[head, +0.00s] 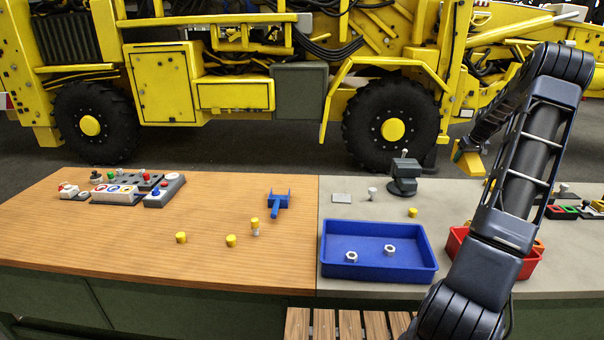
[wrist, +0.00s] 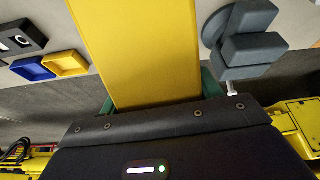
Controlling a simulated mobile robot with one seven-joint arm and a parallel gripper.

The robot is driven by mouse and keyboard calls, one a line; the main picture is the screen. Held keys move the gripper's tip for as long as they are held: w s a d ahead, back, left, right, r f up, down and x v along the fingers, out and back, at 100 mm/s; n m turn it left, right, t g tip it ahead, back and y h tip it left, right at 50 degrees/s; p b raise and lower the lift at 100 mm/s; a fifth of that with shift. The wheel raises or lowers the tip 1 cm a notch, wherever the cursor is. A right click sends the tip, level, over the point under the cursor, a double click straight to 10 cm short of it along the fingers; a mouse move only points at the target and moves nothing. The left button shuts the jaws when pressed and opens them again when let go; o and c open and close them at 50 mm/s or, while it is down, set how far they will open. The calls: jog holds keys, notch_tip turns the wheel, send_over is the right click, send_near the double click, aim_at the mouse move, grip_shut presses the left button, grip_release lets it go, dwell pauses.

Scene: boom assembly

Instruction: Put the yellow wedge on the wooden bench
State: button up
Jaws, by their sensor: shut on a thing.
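The yellow wedge (head: 471,162) is in my gripper (head: 462,151), in the air above the back edge of the grey worktop. In the wrist view the wedge (wrist: 140,50) fills the upper middle, with green finger parts (wrist: 214,86) showing at both its sides. My gripper is shut on it. Two wooden surfaces show in the head view: a wood-topped workbench (head: 120,235) at the left, and a low slatted wooden bench (head: 325,325) at the bottom middle, partly cut off by the frame. My arm covers the slatted one's right end.
On the grey worktop (head: 465,205) stand a blue tray (head: 378,230) with two nuts, a vise (head: 404,176) and a red tray (head: 455,240) partly behind my arm. The wood top holds several yellow cylinders, a blue bracket (head: 279,200) and a control panel. Its front left is clear.

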jog(key=shift+r, duration=0.1)
